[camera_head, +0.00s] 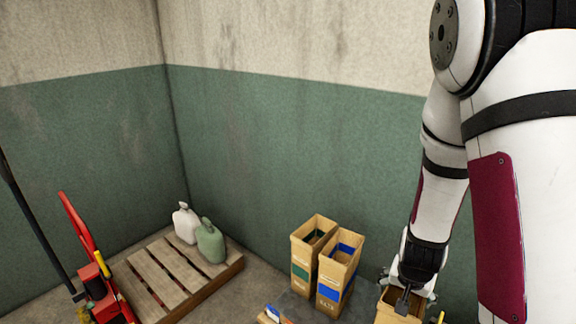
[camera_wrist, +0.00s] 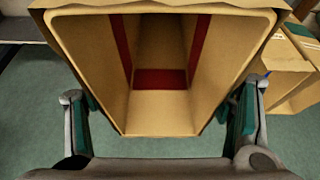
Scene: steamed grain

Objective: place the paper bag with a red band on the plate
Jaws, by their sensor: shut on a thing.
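The paper bag with a red band (camera_wrist: 160,110) fills the middle of the wrist view, its open mouth facing the camera. Dark red shows on its inner walls. My gripper (camera_wrist: 162,118) has a finger on each side of the bag and is shut on it. In the head view my gripper (camera_head: 406,292) is at the lower right, over the tan bag (camera_head: 393,309), whose lower part is cut off by the frame edge. Its red band is not visible there. I cannot make out a plate in either view.
Two open tan bags, one with a green band (camera_head: 301,273) and one with a blue band (camera_head: 329,293), stand left of my gripper on a dark grey surface (camera_head: 295,306). A wooden pallet (camera_head: 165,275) with two jugs and a red hand truck (camera_head: 95,275) are farther left.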

